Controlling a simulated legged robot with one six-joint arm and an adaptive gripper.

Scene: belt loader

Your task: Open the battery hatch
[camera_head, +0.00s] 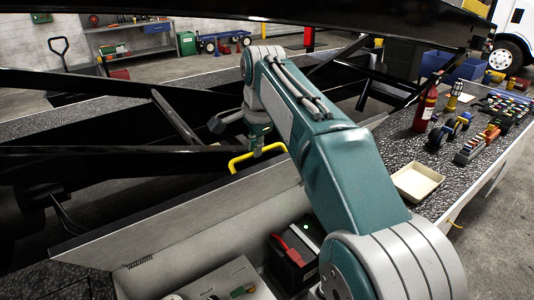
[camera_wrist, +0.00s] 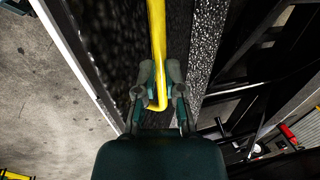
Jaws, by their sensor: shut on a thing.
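The battery hatch (camera_head: 190,222) is a long grey panel in the head view. It stands raised and tilted behind an open compartment. A yellow handle (camera_head: 236,162) sits at its upper edge; it also shows in the wrist view (camera_wrist: 157,35). My gripper (camera_wrist: 158,80) is shut on the yellow handle, with one finger on each side near its bent end. In the head view my arm reaches over the compartment, and my fingertips are mostly hidden. A black battery with a red part (camera_head: 293,256) shows inside the compartment, partly hidden by my arm.
Dark loader beams (camera_head: 80,165) run behind and above the hatch. On the dark deck at right are a cream tray (camera_head: 417,181), a red extinguisher (camera_head: 425,107) and several small items. A grey panel (camera_head: 215,285) with small parts lies at the bottom.

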